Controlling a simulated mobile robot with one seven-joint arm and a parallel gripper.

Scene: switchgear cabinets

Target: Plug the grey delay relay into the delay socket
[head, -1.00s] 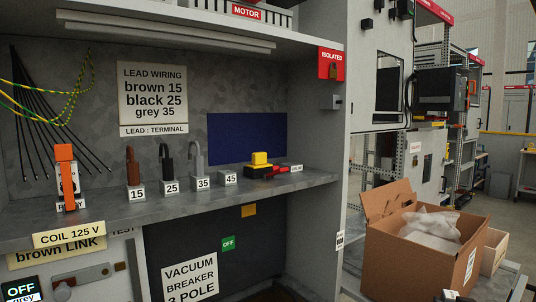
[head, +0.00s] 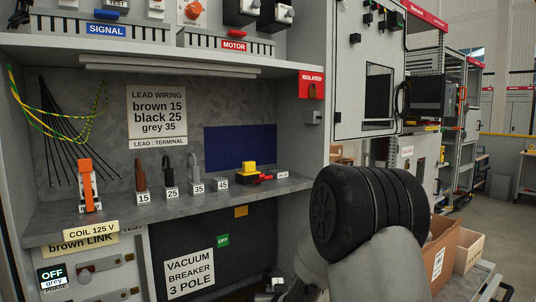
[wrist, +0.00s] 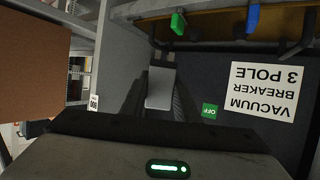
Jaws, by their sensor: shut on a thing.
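In the wrist view, my gripper (wrist: 160,76) is shut on a plain grey block (wrist: 160,92), which looks like the grey delay relay. The block sits between the two dark fingers, in front of the dark vacuum breaker panel. In the head view, my arm covers the lower right, and the gripper is mostly hidden low beside the panel. I cannot make out the delay socket for certain. A small label plate (head: 283,175) stands at the right end of the shelf, too small to read, next to a red and yellow piece (head: 248,172).
The grey shelf (head: 120,221) carries an orange-topped device (head: 88,185) and several numbered lead stands. Above it is a lamp bar (head: 150,67). A red ISOLATED box (head: 311,84) is on the side wall. A cardboard box (head: 440,250) stands right, partly behind my arm.

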